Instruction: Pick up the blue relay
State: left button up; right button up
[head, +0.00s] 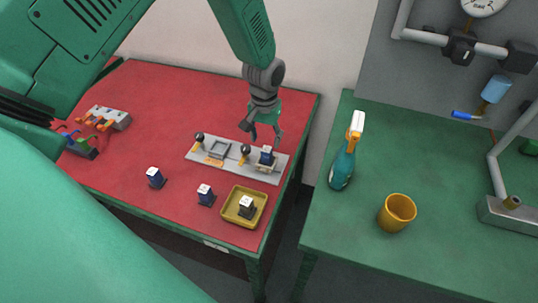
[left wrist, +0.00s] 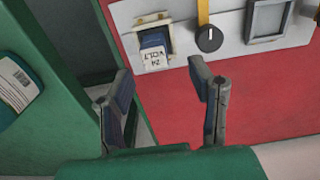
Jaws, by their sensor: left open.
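A blue relay (head: 267,156) with a white top sits in the right socket of the grey panel (head: 228,164). In the left wrist view this blue relay (left wrist: 153,52) reads "24 VOLT" and lies beyond the fingertips. Two more dark blue relays with white tops stand loose on the table, one at left (head: 154,178) and one nearer the tray (head: 205,195). My left gripper (head: 262,135) is open and empty above the panel's far edge, close to the socketed relay. It also shows in the left wrist view (left wrist: 160,75), fingers apart. My right gripper is not in view.
A yellow tray (head: 262,194) holds a dark relay (head: 246,207). Black knobs stand on the panel. Pliers (head: 80,145) and a connector block (head: 108,117) lie at left. A green table (head: 340,238) with a bottle (head: 343,165) and orange cup (head: 396,212) stands across a gap.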

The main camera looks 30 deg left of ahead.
aim_at(266, 148)
pick_arm(q)
notch_tip(266, 148, down, 5)
jog(key=shift+s+r+p, duration=0.15)
jog(key=shift+r+p, duration=0.05)
jog(key=shift+p, duration=0.25)
jog(key=shift+d+f, duration=0.2)
jog(key=shift+d, duration=0.15)
jog(key=shift+d+r, duration=0.1)
jog(key=shift+d, duration=0.05)
jog(key=c, duration=1.1)
jog(key=shift+a, duration=0.25)
grip_shut()
jog(key=shift+r, duration=0.1)
